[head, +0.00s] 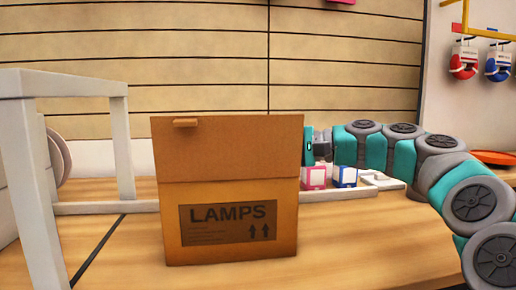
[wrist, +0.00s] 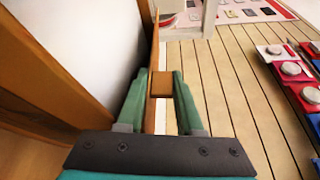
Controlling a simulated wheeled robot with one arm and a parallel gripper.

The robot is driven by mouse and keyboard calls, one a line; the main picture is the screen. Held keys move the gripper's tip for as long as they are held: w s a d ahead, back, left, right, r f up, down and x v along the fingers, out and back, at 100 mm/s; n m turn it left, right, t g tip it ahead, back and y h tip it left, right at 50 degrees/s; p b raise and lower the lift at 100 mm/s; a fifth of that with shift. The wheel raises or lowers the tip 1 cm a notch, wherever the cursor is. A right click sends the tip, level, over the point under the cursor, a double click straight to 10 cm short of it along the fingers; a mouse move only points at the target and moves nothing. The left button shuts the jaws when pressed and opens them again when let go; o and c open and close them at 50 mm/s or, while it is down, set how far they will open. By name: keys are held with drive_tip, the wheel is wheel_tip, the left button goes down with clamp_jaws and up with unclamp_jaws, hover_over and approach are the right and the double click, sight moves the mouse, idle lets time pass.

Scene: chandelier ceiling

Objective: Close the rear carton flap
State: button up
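The brown carton (head: 230,220), marked LAMPS, stands on the wooden table. Its camera-facing flap (head: 225,150) stands up and has a small tab (head: 185,122) at the top left. The rear flap and the carton's opening are hidden behind it in the head view. My gripper (wrist: 161,92) points left behind this raised flap, and its fingertips are hidden there. In the wrist view its two green fingers stand either side of a small brown block (wrist: 160,83), which looks like a flap tab on a thin brown edge. The block nearly fills the gap; whether the fingers press on it is unclear.
A white frame (head: 120,140) stands left of the carton. Pink (head: 313,177) and blue (head: 345,176) boxes stand behind it to the right, close to my arm. A slatted wall (head: 340,60) closes off the back. The table front right of the carton is clear.

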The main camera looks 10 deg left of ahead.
drive_tip(key=o, duration=0.3)
drive_tip(key=shift+f, duration=0.1)
drive_tip(key=shift+o, duration=0.2)
